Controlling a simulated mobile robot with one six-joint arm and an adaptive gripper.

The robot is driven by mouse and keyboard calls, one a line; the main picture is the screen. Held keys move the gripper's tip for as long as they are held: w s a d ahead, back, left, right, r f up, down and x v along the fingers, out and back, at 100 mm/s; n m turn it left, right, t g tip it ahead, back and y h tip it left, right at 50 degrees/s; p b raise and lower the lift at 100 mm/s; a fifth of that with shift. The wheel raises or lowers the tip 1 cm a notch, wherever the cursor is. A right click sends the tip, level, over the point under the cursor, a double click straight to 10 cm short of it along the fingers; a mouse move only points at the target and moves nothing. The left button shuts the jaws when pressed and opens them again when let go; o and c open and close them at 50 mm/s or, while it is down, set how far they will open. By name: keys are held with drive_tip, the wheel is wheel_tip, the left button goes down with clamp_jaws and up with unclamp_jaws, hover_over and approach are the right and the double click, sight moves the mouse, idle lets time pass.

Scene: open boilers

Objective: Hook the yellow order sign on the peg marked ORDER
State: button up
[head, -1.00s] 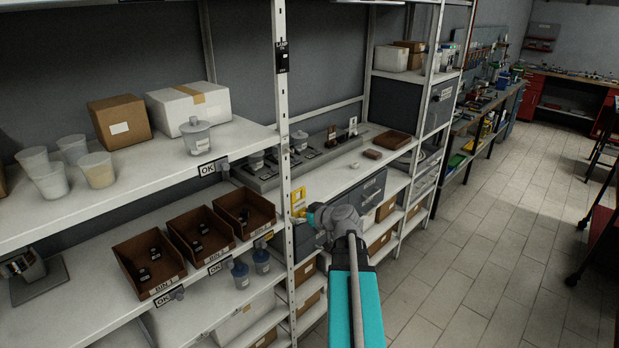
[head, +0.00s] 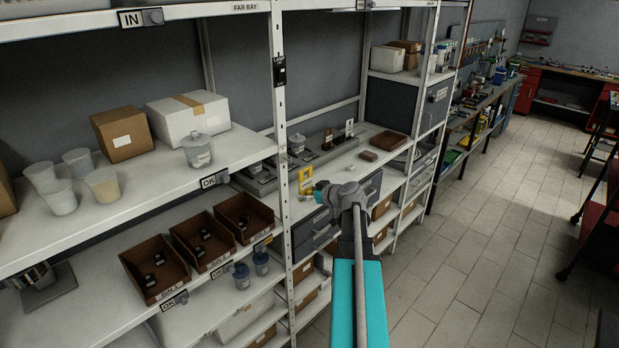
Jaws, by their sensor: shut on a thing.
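The yellow order sign (head: 305,180) is upright in the head view, just right of the white shelf post, with the middle shelf behind it. My gripper (head: 316,190) is at the sign's lower right and is shut on it. My own wrist hides most of the fingers, so the exact grip does not show. I cannot read a peg marked ORDER in this view. Pegs with other labels show: an IN peg (head: 152,17) at the upper left and an OK peg (head: 222,176) on the middle shelf edge.
The white shelf post (head: 282,130) stands close left of the sign. Jars, boxes and cups stand on the left shelf (head: 150,190). Brown bins (head: 153,266) sit below. A grey tray (head: 265,183) lies behind the sign. The floor (head: 470,240) at right is clear.

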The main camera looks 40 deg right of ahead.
drive_tip(key=shift+w+d+r+p, duration=0.25)
drive_tip(key=shift+d+r+p, duration=0.3)
drive_tip(key=shift+d+r, duration=0.35)
drive_tip(key=shift+a, duration=0.1)
drive_tip(key=shift+w, duration=0.25)
approach(284, 179)
drive_tip(key=shift+b+x, duration=0.4)
drive_tip(key=shift+x, duration=2.1)
drive_tip(key=shift+b+x, duration=0.5)
drive_tip(key=shift+x, duration=0.3)
drive_tip(key=o, duration=0.9)
drive_tip(key=shift+o, duration=0.2)
